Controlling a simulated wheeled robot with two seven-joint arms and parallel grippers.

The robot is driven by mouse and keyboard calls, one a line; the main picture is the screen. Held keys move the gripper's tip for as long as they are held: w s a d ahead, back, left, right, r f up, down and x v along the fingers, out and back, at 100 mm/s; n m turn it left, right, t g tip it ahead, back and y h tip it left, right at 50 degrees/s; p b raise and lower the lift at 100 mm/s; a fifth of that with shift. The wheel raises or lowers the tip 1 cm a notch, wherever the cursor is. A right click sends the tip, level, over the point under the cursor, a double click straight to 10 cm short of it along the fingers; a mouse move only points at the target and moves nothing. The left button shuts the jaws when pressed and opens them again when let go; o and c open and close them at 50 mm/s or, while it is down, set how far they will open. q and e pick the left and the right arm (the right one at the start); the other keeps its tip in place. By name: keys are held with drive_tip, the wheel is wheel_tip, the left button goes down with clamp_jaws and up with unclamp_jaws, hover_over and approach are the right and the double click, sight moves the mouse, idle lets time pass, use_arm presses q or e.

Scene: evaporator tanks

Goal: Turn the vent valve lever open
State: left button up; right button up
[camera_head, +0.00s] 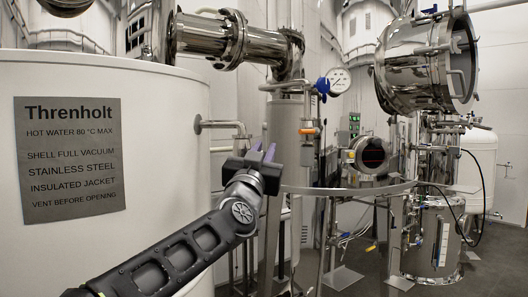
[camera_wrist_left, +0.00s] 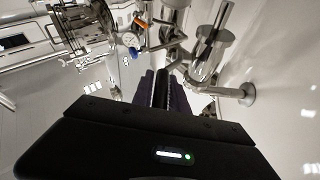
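My left gripper (camera_head: 262,153) is at the upper right of the white tank, beside the pipe fitting (camera_head: 228,126) on its wall. Its two purple fingers stand a little apart in the wrist view (camera_wrist_left: 163,92). A dark bar (camera_wrist_left: 161,86) shows between them, in line with the metal pipework beyond; it looks like the lever. I cannot tell whether the fingers press on it. An orange handle (camera_head: 308,131) and a blue part (camera_head: 322,86) by the round gauge (camera_head: 339,81) sit on the pipe behind. My right gripper is not in view.
The white tank (camera_head: 160,220) with a Threnholt sign (camera_head: 70,158) fills the left. A large steel pipe (camera_head: 240,42) crosses above. Steel vessels (camera_head: 415,65) and a curved rail (camera_head: 350,190) are at the right. Grey floor shows at the lower right.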

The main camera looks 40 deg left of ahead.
use_arm(q)
clamp_jaws()
idle(1.0)
